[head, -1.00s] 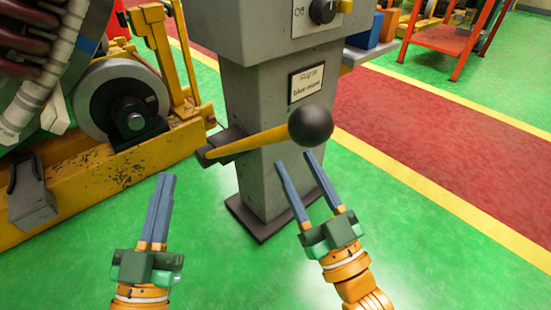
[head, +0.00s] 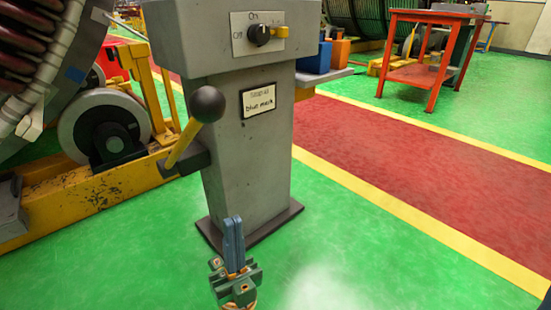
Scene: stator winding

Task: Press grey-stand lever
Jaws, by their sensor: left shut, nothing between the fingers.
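The grey stand (head: 245,150) stands upright on the green floor, left of the middle in the head view. Its lever (head: 182,144) has a yellow rod and a black ball knob (head: 207,104), and it slants up from a bracket on the stand's left side. My left gripper (head: 233,222) is at the bottom, its blue fingers together and pointing up, in front of the stand's foot. It is below the lever and apart from it in the picture. My right gripper is out of view.
A control panel with a rotary switch (head: 262,34) and a label (head: 257,100) are on the stand. A yellow machine base (head: 95,192) with a roller is at left. An orange-red table (head: 412,72) is behind at right.

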